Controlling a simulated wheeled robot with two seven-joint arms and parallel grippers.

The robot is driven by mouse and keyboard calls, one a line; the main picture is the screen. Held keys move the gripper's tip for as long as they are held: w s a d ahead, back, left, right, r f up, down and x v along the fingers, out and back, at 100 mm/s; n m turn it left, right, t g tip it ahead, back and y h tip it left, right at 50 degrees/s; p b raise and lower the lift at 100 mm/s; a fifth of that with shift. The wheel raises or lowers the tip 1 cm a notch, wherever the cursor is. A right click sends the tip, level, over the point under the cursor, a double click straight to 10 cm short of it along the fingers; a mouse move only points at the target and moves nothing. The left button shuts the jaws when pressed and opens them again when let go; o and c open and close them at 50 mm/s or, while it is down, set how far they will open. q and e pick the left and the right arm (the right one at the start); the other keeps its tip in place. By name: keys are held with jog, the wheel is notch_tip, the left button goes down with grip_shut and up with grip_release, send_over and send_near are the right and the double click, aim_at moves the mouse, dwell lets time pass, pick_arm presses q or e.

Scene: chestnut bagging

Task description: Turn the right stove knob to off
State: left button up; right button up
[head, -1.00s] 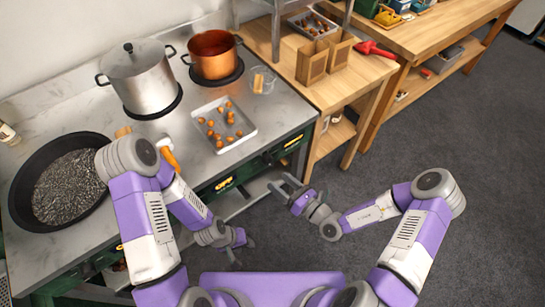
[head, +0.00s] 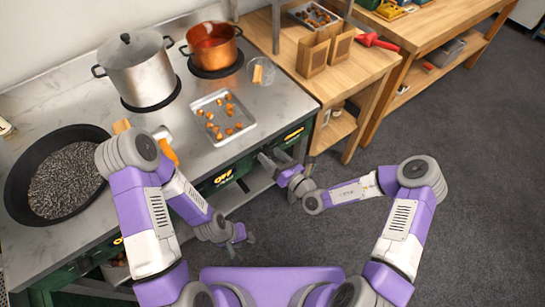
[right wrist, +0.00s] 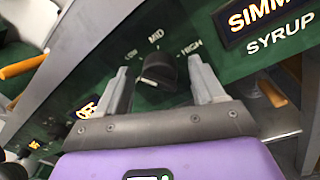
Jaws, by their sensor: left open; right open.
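In the right wrist view a black stove knob (right wrist: 160,69) sits on the green front panel (right wrist: 228,68), with LOW, MID and HIGH printed around it. A pale mark shows at its lower left; I cannot tell its exact setting. My right gripper (right wrist: 158,74) is open, its two fingers on either side of the knob with gaps visible. In the head view my right gripper (head: 270,158) is at the stove front, hiding the knob. A lit display (right wrist: 264,18) reading "SIMM", cut off, above SYRUP is to its right. My left gripper (head: 242,238) is open and empty, low before the stove.
Another lit display (head: 223,177) reads OFF farther left on the panel. On the stove stand a copper pot (head: 212,50), a steel pot (head: 140,72), a black pan (head: 62,182) and a tray of chestnuts (head: 200,103). A wooden table (head: 345,80) adjoins at right.

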jog(key=c, duration=1)
jog(key=shift+r+n+p, duration=0.15)
jog(key=shift+n+p, duration=0.35)
jog(key=shift+p, duration=0.3)
jog(key=shift+c, duration=0.2)
jog(key=n+p, duration=0.3)
jog(key=p, duration=0.1)
jog(key=n+p, duration=0.4)
jog(key=p, duration=0.1)
jog(key=shift+s+a+r+h, duration=0.1)
jog(key=shift+a+r+h, duration=0.05)
jog(key=shift+h, duration=0.15)
jog(key=shift+n+p, duration=1.4)
jog(key=shift+n, duration=0.3)
jog(key=shift+f, duration=0.2)
jog(key=o, duration=1)
jog(key=shift+o, duration=0.2)
